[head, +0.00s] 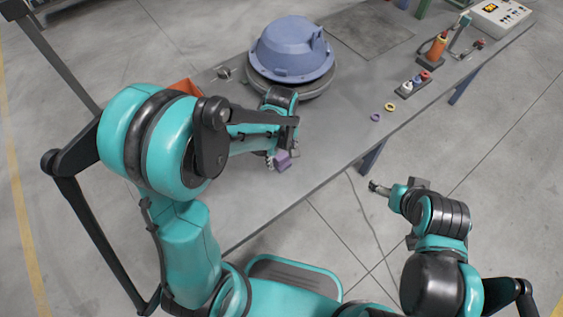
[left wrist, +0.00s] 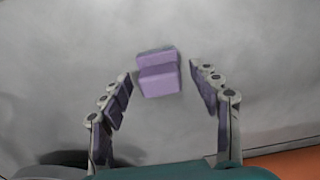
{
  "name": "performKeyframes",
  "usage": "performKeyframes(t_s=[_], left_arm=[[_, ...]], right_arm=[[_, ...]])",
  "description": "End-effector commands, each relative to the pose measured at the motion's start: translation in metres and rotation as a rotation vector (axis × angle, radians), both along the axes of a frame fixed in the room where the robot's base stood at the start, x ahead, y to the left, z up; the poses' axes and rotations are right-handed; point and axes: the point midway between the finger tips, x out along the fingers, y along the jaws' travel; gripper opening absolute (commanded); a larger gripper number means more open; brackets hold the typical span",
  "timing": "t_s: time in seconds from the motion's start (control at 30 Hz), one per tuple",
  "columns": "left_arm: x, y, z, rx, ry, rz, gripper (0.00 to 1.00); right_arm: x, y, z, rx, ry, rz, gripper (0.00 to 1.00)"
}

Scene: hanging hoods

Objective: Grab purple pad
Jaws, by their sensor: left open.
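The purple pad (left wrist: 159,80) is a small blocky piece with a stepped top, lying on the grey table. In the left wrist view it sits between and slightly beyond the fingertips of my left gripper (left wrist: 160,73), which is open. Neither finger appears to touch it. In the head view the purple pad (head: 282,161) shows just beside my left gripper (head: 276,157), partly hidden by it. My right gripper (head: 378,188) is off the table's front edge, over the floor; its jaws are too small to judge.
A blue domed hood (head: 292,48) stands on a round base behind my left gripper. A purple ring (head: 375,117) and a yellow ring (head: 390,107) lie to the right, near a small rack (head: 413,85). An orange bin (head: 186,87) is partly hidden by my left arm.

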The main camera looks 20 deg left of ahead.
Motion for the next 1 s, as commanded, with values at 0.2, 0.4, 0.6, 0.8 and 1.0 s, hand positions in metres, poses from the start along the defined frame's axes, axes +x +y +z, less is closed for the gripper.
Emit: performKeyframes(t_s=[0.2, 0.4, 0.6, 0.8, 1.0], left_arm=[[0.000, 0.000, 0.001, 0.000, 0.000, 0.000, 0.23], [0.000, 0.000, 0.001, 0.000, 0.000, 0.000, 0.07], [0.000, 0.000, 0.003, 0.000, 0.000, 0.000, 0.07], [0.000, 0.000, 0.020, 0.000, 0.000, 0.000, 0.07], [-0.011, 0.001, 0.052, 0.000, 0.000, -0.001, 0.07]], right_arm=[[0.000, 0.000, 0.001, 0.000, 0.000, 0.000, 0.83], [0.000, 0.000, 0.001, 0.000, 0.000, 0.000, 0.83], [0.000, 0.000, 0.002, 0.000, 0.000, 0.000, 0.83], [0.000, 0.000, 0.011, 0.000, 0.000, 0.000, 0.83], [0.000, 0.000, 0.028, 0.000, 0.000, 0.000, 0.83]])
